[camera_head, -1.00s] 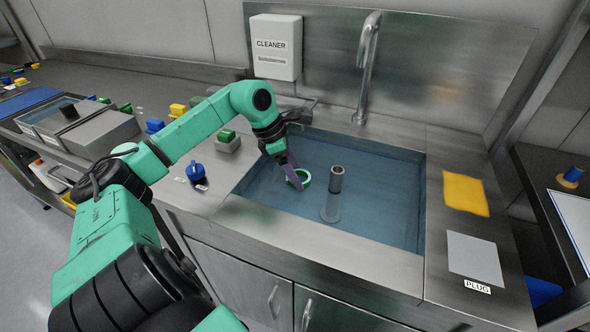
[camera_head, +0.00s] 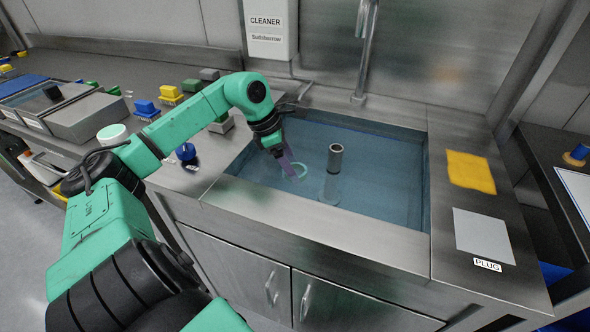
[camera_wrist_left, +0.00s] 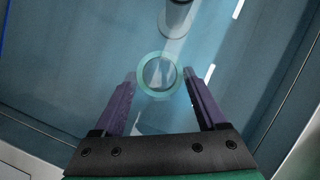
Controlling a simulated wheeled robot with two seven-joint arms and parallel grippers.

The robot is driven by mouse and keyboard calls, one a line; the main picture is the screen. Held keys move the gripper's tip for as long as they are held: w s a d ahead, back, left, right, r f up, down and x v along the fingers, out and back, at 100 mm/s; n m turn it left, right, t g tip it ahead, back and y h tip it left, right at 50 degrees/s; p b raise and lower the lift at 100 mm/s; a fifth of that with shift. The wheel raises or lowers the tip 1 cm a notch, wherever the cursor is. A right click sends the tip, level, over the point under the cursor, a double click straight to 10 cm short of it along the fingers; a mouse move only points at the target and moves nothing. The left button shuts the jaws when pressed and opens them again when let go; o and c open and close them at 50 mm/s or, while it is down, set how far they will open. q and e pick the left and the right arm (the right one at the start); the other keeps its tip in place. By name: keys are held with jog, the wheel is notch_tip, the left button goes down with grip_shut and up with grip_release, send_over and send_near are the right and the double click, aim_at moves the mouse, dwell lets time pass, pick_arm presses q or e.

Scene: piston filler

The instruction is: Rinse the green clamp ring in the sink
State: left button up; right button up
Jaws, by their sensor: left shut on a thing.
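The green clamp ring (camera_head: 294,171) is under the water in the left part of the sink (camera_head: 330,225) and looks pale through it. It also shows between the fingertips in the left wrist view (camera_wrist_left: 160,74). My left gripper (camera_head: 288,165) points down into the sink and is shut on the ring, its purple fingers on either side of it (camera_wrist_left: 160,82). The sink is filled with bluish water. My right gripper is not in view.
A grey upright pipe (camera_head: 335,158) stands in the sink, right of the ring. The tap (camera_head: 366,50) rises behind it. A cleaner dispenser (camera_head: 268,28) hangs on the back wall. A yellow cloth (camera_head: 470,172) and a grey plate by the PLUG label (camera_head: 484,236) lie right of the sink.

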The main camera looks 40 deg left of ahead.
pick_arm(q)
jog(key=shift+s+d+f+b, duration=0.1)
jog(key=shift+s+f+b, duration=0.2)
jog(key=shift+b, duration=0.75)
jog(key=shift+s+r, duration=0.15)
jog(key=shift+r, duration=0.05)
jog(key=w+p, duration=0.1)
jog(key=p, duration=0.2)
jog(key=w+p, duration=0.1)
jog(key=p, duration=0.3)
jog(key=shift+w+a, duration=0.15)
jog(key=shift+a, duration=0.2)
jog(key=shift+r, duration=0.1)
